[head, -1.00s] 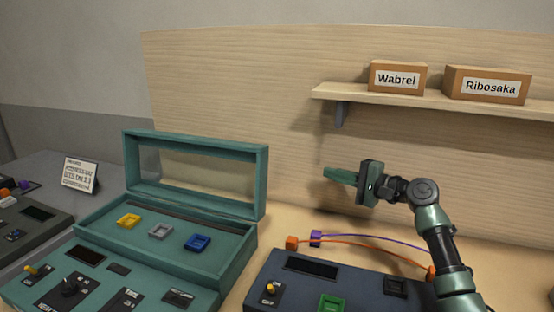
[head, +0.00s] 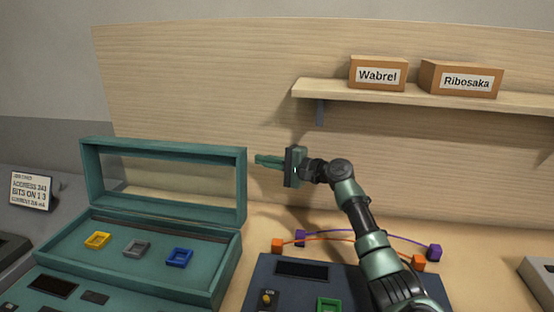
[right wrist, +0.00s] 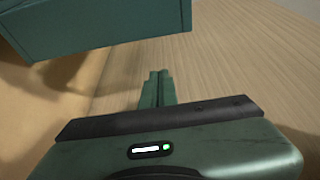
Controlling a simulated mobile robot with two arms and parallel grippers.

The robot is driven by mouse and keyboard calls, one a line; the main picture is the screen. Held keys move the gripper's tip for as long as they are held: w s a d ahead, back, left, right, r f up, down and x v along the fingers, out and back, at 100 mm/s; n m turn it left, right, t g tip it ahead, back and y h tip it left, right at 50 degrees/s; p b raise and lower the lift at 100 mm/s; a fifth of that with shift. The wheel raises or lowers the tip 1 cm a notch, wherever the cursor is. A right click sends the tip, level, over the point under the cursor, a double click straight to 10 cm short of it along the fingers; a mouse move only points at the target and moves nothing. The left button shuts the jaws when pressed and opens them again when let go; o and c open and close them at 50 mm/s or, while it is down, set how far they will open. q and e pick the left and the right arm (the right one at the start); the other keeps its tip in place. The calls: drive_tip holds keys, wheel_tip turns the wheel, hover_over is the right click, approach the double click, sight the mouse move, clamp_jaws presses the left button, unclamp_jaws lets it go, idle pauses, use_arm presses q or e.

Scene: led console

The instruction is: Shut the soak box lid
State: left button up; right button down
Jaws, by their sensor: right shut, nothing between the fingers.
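The soak box (head: 150,278) is a teal console at the left in the head view. Its lid (head: 162,209), a teal frame with a clear pane, stands open and upright at the back of the box. Yellow, grey and blue square pieces sit on the panel inside. My right gripper (head: 258,160) is shut and empty, pointing left, just right of the lid's upper right corner. In the right wrist view the shut fingers (right wrist: 158,85) show below a teal edge of the lid (right wrist: 100,25), with a gap between them. My left gripper is out of view.
A dark blue console (head: 345,283) with a green square piece stands right of the box. Orange and purple cables (head: 360,238) arch behind it. A wooden shelf (head: 420,97) with boxes labelled Wabrel and Ribosaka hangs on the back board. A small sign (head: 31,190) stands at left.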

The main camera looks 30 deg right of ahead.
use_arm(q)
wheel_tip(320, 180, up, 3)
drive_tip(key=p, duration=0.3)
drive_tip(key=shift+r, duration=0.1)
use_arm(e)
drive_tip(key=a, duration=0.2)
drive_tip(key=s+a, duration=0.1)
drive_tip(key=shift+a+r, duration=0.3)
